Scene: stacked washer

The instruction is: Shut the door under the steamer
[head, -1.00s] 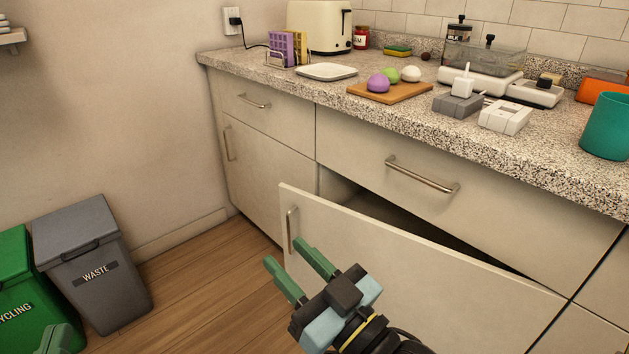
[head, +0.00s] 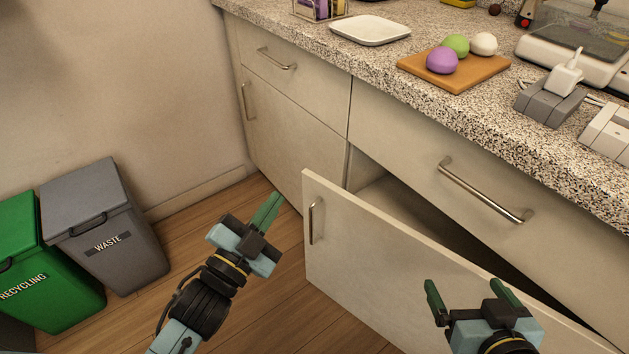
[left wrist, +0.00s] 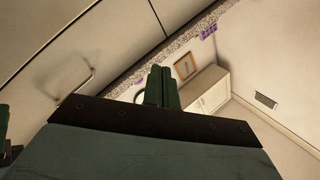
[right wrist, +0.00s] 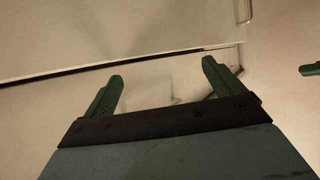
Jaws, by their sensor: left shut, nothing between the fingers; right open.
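The pale cabinet door (head: 375,245) below the wide drawer (head: 440,165) stands ajar, its left edge swung out and a dark gap above it. Its metal handle (head: 312,222) is near that free edge. A clear-lidded appliance on a white base (head: 575,60), likely the steamer, stands on the counter above. My left gripper (head: 272,205) is shut and empty, left of the door's free edge and apart from the handle in the picture. My right gripper (head: 468,290) is open and empty, in front of the door's right part; whether it touches is unclear. Its fingers show open in the right wrist view (right wrist: 162,82).
Grey waste bin (head: 105,225) and green recycling bin (head: 45,270) stand by the left wall. A closed cabinet (head: 290,155) is left of the open door. Wood floor (head: 265,300) is clear between bins and door. Counter holds a board (head: 455,72) and white plate (head: 370,30).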

